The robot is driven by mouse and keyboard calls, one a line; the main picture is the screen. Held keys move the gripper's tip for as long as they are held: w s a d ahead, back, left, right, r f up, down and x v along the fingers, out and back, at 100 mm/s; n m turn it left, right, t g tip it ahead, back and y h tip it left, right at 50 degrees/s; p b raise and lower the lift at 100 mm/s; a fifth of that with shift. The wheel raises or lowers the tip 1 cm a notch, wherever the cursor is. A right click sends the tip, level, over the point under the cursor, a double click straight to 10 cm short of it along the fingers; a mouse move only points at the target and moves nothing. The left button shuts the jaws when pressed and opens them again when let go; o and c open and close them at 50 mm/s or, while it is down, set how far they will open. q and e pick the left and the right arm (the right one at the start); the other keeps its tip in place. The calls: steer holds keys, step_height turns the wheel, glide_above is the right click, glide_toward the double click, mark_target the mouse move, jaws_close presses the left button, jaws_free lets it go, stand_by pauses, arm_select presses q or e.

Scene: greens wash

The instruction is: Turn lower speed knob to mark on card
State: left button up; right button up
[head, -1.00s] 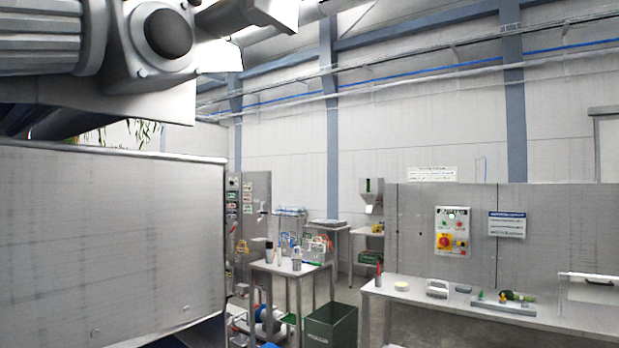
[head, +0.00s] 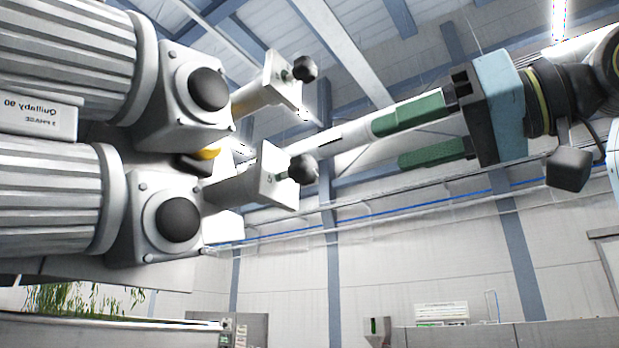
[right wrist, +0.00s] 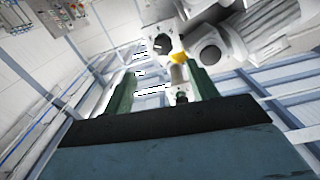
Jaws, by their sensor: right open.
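The lower speed knob (head: 303,169) is a dark round knob in front of a pale square plate (head: 272,176) on the lower motor unit. A matching upper knob (head: 304,68) sits above it. My right gripper (head: 388,143) has green fingers and comes in from the right. It is open and empty, with its fingertips apart from both knobs and pointing left toward them. In the right wrist view the open fingers (right wrist: 162,72) frame a small dark knob on a grey stem (right wrist: 180,85); I cannot tell which knob it is. I cannot make out the card or its mark.
Two ribbed motors (head: 65,205) with grey gearboxes fill the left side. A yellow part (head: 208,153) sits between them. A tank edge with greens (head: 80,300) is at lower left. Air is open below the right gripper.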

mark_target(311, 170)
steer(key=p+x, duration=0.3)
steer(key=x, duration=1)
steer(key=shift+s+a+r, duration=0.1)
steer(key=shift+s+a, duration=0.05)
steer(key=shift+a, duration=0.05)
steer(key=c, duration=1)
steer(key=shift+n, duration=0.3)
